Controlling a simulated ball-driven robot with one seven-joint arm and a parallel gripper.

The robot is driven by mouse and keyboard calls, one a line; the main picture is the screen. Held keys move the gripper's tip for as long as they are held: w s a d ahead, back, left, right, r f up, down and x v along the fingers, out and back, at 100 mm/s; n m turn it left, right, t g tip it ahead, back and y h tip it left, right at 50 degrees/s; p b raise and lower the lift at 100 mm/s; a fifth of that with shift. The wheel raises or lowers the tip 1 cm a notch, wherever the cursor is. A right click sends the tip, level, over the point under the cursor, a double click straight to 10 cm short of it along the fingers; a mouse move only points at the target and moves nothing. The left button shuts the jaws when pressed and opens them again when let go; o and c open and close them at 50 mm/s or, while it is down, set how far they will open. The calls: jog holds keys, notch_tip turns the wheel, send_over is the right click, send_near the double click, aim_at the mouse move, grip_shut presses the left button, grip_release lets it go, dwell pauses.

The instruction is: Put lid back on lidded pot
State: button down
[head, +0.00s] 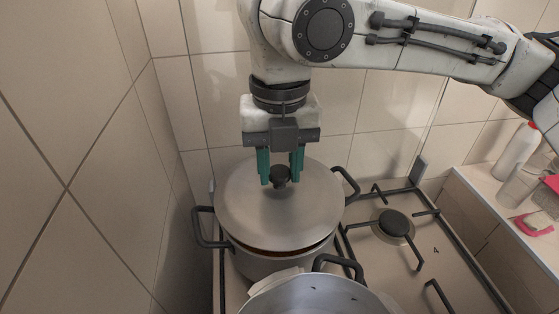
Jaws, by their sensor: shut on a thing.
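The steel lid (250,213) with its dark knob (280,176) is over the pot (270,264) on the back left of the hob. A dark gap with reddish-brown contents shows under the lid's front edge, so the lid is slightly raised or tilted there. I cannot tell whether its far side touches the rim. My gripper (281,179) points down with its green fingers on either side of the knob and is shut on the lid.
A second, open pot (318,296) stands directly in front. A burner (393,225) to the right is free. A tiled wall (90,180) is close on the left. A white bottle (515,150) and a pink item (535,224) are on the right counter.

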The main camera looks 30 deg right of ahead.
dwell(0.4)
jog(key=shift+c, duration=0.8)
grip_release()
jog(key=shift+r, duration=0.1)
jog(key=shift+r+p, duration=3.5)
jog(key=shift+p, duration=0.15)
jog(key=shift+f, duration=0.1)
jog(key=shift+c, duration=0.3)
grip_shut()
